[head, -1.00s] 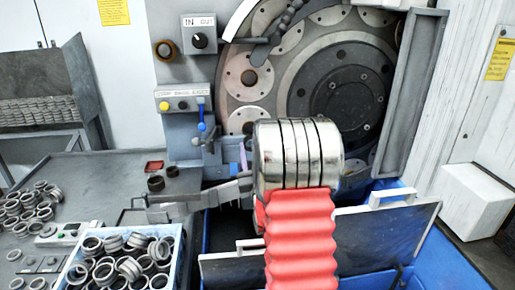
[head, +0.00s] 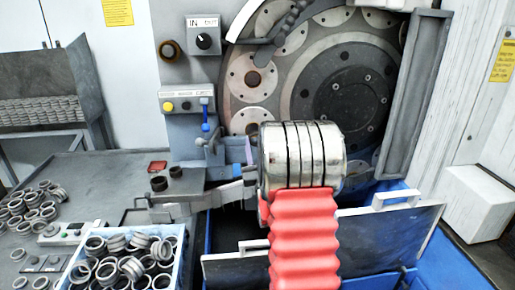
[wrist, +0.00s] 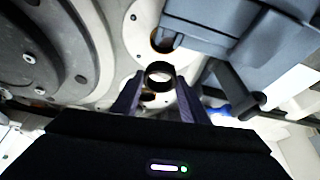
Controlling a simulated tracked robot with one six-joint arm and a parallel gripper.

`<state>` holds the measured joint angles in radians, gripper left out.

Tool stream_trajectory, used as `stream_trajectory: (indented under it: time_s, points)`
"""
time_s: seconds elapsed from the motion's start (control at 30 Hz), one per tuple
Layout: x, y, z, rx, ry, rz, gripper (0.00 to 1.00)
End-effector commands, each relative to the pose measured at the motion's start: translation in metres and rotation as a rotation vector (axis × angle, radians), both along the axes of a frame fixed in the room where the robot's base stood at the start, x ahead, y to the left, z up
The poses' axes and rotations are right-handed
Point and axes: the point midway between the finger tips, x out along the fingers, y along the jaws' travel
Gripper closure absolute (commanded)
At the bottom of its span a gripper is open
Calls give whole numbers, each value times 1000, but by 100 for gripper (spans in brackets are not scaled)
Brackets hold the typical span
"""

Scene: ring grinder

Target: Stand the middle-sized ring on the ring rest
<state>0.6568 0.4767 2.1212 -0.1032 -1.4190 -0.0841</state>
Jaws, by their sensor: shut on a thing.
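My gripper's two dark purple fingers show in the wrist view (wrist: 160,88), shut on a dark, shiny ring (wrist: 160,76) between their tips. The ring's opening faces the camera. In the head view only a purple sliver of a finger (head: 248,152) shows beside my arm; the held ring cannot be made out there. Two dark rings, a front one (head: 158,184) and a back one (head: 176,172), sit on the bench by the machine. I cannot tell which part is the ring rest, nor compare the ring sizes.
The grinder's large round disc (head: 345,95) stands behind my arm. A control box with a blue lever (head: 205,125) is left of it. A blue crate of rings (head: 178,262) and loose rings (head: 30,207) lie left. Blue bins with grey flaps (head: 390,232) are at right.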

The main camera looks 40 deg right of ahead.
Motion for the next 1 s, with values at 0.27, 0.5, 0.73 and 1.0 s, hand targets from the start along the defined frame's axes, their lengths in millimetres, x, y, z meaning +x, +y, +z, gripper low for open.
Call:
stream_trajectory:
  time_s: [0.27, 0.5, 0.73, 1.0]
  points:
    - [17, -11, 0, -1, -1, 1, 89]
    - [31, -20, 0, -1, -1, 1, 89]
    - [45, -29, 0, 0, -1, 2, 89]
    - [59, -39, 0, 0, -1, 2, 89]
